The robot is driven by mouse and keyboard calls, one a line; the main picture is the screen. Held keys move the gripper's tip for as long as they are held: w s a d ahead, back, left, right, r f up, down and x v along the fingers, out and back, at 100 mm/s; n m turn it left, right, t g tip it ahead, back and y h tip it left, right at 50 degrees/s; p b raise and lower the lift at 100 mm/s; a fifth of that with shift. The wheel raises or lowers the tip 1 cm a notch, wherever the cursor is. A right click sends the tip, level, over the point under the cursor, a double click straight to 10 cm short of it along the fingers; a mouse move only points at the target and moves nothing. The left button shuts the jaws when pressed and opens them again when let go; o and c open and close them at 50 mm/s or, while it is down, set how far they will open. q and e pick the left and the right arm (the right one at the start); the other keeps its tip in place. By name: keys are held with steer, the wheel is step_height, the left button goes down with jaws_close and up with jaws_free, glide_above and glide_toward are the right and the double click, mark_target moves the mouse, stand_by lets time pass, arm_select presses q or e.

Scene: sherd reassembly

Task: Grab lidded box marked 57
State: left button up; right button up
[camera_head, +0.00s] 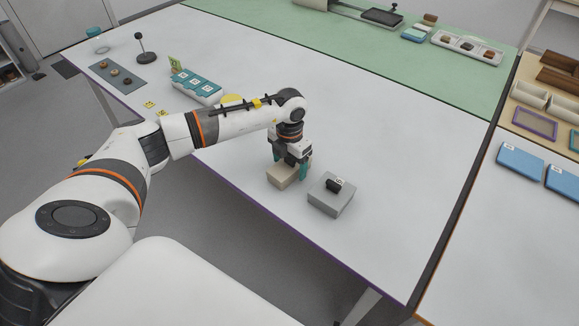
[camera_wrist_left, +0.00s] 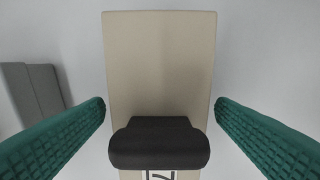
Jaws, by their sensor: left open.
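A beige lidded box (camera_head: 283,178) stands on the white table near its front edge. In the left wrist view the beige box (camera_wrist_left: 160,60) lies between my fingers, with a dark knob (camera_wrist_left: 160,144) on its lid and part of a black marking below the knob, cut off by the frame edge. The full number cannot be read. My left gripper (camera_head: 290,166) points down over this box, its green fingers open on either side of it, with gaps to the box in the left wrist view (camera_wrist_left: 160,130). My right gripper is not in view.
A grey box (camera_head: 331,199) with a dark knob and white label stands just right of the beige box. A teal-lidded container (camera_head: 195,86) and a grey mat (camera_head: 117,77) are farther back left. Blue boxes (camera_head: 521,160) lie at right. The table's middle is clear.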

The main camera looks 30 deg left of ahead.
arm_select(q)
steer(key=shift+c, duration=0.2)
steer(key=c, duration=1.1)
